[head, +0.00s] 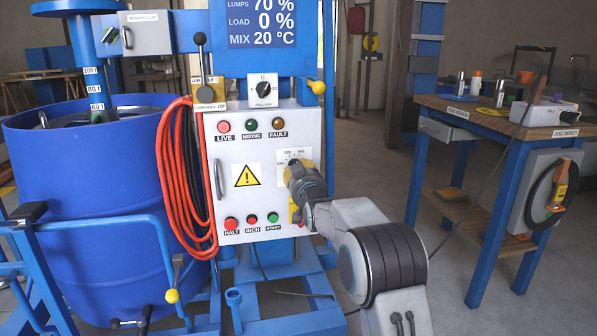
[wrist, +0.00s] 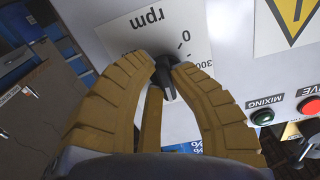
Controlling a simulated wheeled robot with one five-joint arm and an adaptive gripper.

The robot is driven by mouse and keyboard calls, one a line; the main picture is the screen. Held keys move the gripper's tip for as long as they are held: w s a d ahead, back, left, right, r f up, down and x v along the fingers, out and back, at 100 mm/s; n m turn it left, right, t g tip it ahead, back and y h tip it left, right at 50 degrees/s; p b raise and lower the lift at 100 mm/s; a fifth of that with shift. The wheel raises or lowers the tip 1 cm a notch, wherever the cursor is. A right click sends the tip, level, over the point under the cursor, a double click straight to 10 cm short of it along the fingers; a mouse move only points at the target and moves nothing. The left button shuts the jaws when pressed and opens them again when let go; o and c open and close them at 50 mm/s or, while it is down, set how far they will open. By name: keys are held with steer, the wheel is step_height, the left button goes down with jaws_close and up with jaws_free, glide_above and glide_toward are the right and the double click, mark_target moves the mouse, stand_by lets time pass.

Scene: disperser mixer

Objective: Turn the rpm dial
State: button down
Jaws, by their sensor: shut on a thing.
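The rpm dial is a small black knob (wrist: 165,72) on a white scale plate marked "rpm" (wrist: 133,33), with "0" and "300" readable in the wrist view. In the head view my gripper (head: 293,172) is at the right side of the grey control panel (head: 255,205), in front of the dial plate (head: 296,155). The knob is hidden behind my gripper there. Part of the scale is covered by the fingers in the wrist view.
The panel carries lamps, a warning sign (head: 246,175), and red, red and green buttons along its bottom. A black selector knob (head: 264,89) sits above. Red cable (head: 180,180) hangs left beside a blue drum (head: 85,200). A disc bench (head: 500,115) stands right, with open floor between.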

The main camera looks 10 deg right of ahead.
steer(key=shift+a+r, duration=0.1)
steer(key=shift+a, duration=0.05)
steer(key=c, duration=1.1)
jaws_free()
steer(key=shift+s, duration=0.15)
steer(key=s, duration=1.1)
steer(key=shift+s, duration=0.35)
